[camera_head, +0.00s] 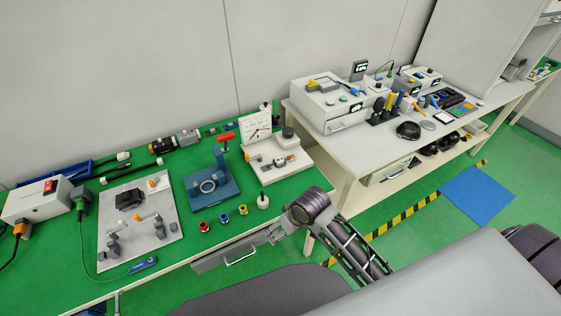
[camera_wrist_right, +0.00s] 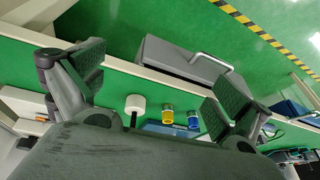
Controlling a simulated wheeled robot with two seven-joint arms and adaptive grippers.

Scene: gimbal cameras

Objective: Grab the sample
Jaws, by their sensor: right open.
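No object is labelled as the sample, so I cannot tell which one it is. Three small ringed pieces stand near the front edge of the green bench: red (camera_head: 204,227), blue (camera_head: 224,219) and yellow (camera_head: 243,210). A white round piece with a black rod (camera_head: 262,201) stands to their right. My right gripper (camera_head: 268,236) is by the bench's front edge, near these pieces. In the right wrist view its fingers (camera_wrist_right: 158,82) are spread and empty, with the white piece (camera_wrist_right: 135,104), yellow piece (camera_wrist_right: 167,116) and blue piece (camera_wrist_right: 193,120) visible between them. My left gripper is out of view.
A blue fixture (camera_head: 212,187), a gauge stand (camera_head: 256,129) and a grey plate of parts (camera_head: 140,250) occupy the green bench (camera_head: 95,285). A white equipment table (camera_head: 352,158) stands at right.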

